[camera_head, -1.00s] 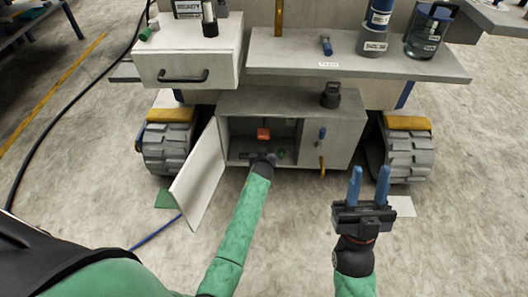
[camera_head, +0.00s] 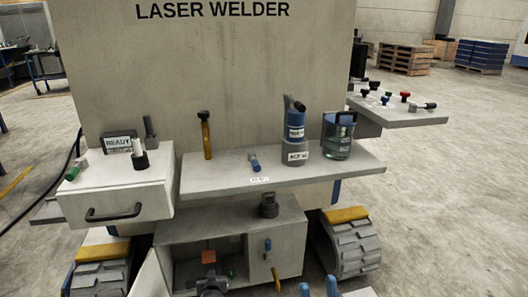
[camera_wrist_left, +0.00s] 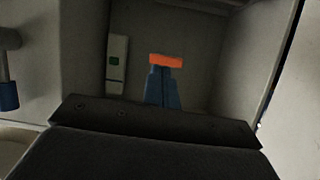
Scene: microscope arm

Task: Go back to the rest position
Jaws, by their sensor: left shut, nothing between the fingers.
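My left gripper (camera_head: 213,280) is at the open lower cabinet (camera_head: 225,225), its fingers partly hidden in the head view. In the left wrist view its blue fingers (camera_wrist_left: 162,90) are together, with nothing held between them. An orange block (camera_head: 208,257) is inside the cabinet; it shows just beyond the fingertips in the left wrist view (camera_wrist_left: 165,61). I cannot tell whether they touch. My right gripper (camera_head: 318,289) shows only two blue fingertips at the bottom edge, spread apart and empty.
The cabinet door (camera_head: 150,276) stands open at the left. A grey shelf (camera_head: 330,170) juts out above, bearing a blue bottle (camera_head: 295,125) and a glass jar (camera_head: 338,135). A drawer (camera_head: 115,205) is at the left. Wheels flank the cabinet.

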